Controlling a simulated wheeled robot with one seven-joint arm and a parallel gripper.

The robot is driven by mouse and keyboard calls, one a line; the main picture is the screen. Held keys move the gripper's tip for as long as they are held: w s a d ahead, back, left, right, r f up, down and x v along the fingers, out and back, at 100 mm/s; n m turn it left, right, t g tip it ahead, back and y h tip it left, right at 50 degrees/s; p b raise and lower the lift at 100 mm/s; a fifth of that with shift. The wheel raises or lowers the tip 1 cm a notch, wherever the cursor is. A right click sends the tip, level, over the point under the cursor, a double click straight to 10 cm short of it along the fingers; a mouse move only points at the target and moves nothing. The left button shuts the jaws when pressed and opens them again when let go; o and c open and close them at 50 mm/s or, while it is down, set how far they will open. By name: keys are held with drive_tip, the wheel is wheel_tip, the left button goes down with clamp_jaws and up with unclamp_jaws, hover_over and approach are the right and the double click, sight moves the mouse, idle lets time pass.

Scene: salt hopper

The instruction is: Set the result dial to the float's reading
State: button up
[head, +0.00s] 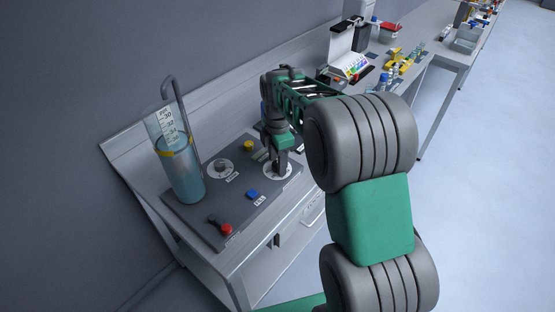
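A clear cylinder of bluish liquid (186,180) stands at the left of the dark panel. A white numbered scale (170,124) rises at its top, with a yellow ring (176,152) around the upper part; the exact reading is too small to tell. A white round dial (270,173) is at the panel's right, its knob largely hidden by my gripper (281,170). My gripper points down at this dial; whether its fingers touch or grip the knob cannot be told. Another round dial with a grey knob (220,168) sits left of it. The dial labels are unreadable.
The dark panel (205,226) also carries a yellow button (248,146), a blue button (253,194) and a red knob (226,229). A bent grey pipe (185,108) rises behind the cylinder. Bottles and boxes crowd the bench further back. Open floor lies right.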

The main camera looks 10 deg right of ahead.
clamp_jaws()
idle(0.3)
